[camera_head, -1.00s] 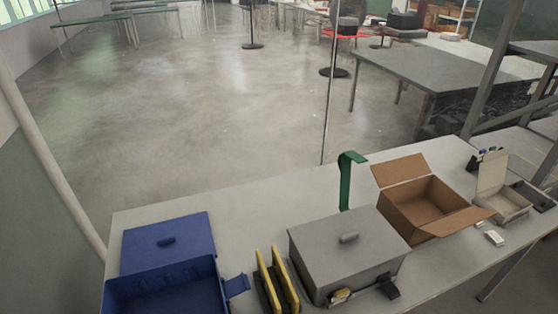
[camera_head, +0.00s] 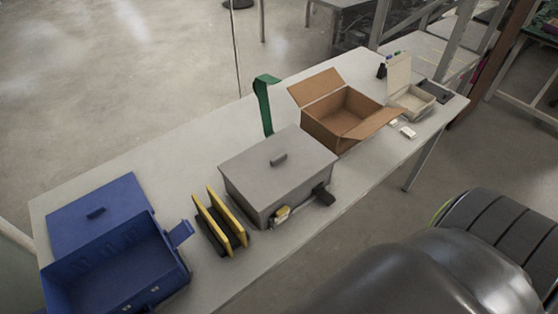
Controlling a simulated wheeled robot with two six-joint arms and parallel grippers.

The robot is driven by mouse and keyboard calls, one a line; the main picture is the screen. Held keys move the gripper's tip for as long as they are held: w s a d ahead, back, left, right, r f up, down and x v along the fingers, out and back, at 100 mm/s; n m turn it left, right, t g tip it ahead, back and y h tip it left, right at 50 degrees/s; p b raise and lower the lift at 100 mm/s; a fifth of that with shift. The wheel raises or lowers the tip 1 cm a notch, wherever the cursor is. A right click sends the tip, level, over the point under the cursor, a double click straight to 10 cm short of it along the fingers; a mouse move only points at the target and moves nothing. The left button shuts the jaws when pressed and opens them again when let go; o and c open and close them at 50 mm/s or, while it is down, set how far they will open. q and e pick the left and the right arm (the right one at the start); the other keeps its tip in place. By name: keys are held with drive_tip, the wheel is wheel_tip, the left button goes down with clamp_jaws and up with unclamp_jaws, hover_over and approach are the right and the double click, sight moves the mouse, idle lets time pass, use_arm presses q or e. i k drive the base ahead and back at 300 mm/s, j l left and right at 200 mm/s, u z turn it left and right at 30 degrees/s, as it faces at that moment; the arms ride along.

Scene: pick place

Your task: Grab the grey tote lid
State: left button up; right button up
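The grey tote lid (camera_head: 262,160) lies flat on top of the grey tote (camera_head: 277,201) and appears to cover it. The lid has a small dark handle (camera_head: 279,159) near its middle. The tote stands on the light table, between yellow-and-black upright panels on its left and an open cardboard box on its right. Neither of my grippers is in view, and nothing touches the lid.
A blue open bin (camera_head: 118,268) with a blue lid (camera_head: 98,212) behind it is at left. Yellow-black panels (camera_head: 222,222), a green bent stand (camera_head: 264,105) and a cardboard box (camera_head: 340,116) surround the tote. The table (camera_head: 180,170) has bare room behind the panels.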

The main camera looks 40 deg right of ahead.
sight(264, 173)
drive_tip(key=l+u, duration=0.3)
drive_tip(key=l, duration=1)
